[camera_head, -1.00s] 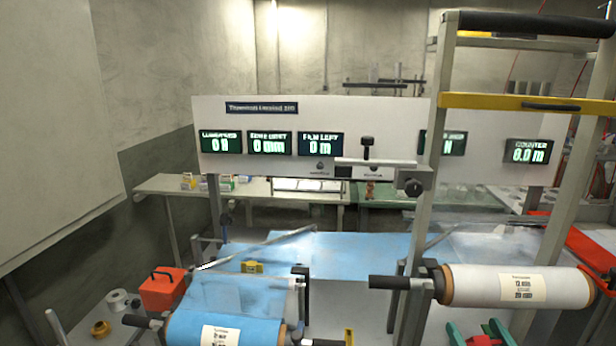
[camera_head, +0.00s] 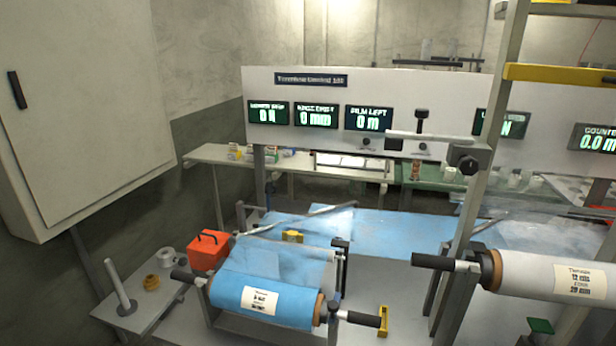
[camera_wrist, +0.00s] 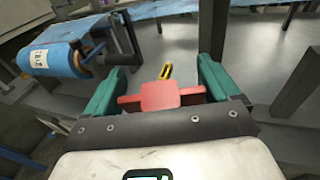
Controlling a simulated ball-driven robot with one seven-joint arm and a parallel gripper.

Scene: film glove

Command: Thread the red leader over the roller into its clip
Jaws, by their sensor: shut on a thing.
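My gripper (camera_wrist: 164,84) shows its two green fingers in the wrist view. They are shut on a red piece with a flat block in its middle (camera_wrist: 165,94), which seems to be the red leader's end. In the head view only a green bit of my gripper (camera_head: 540,326) shows at the lower right. A blue film roll (camera_head: 262,298) sits on a roller stand at the lower left, and it also shows at the upper left of the wrist view (camera_wrist: 58,58). A white film roll (camera_head: 560,277) is mounted at the right. I cannot make out the clip.
A tall metal frame (camera_head: 490,150) stands at the right. A display panel (camera_head: 360,95) spans the back. An orange box (camera_head: 208,250) and spools (camera_head: 158,284) sit at the left under a grey cabinet (camera_head: 80,110). A yellow piece (camera_head: 383,320) lies low near the middle.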

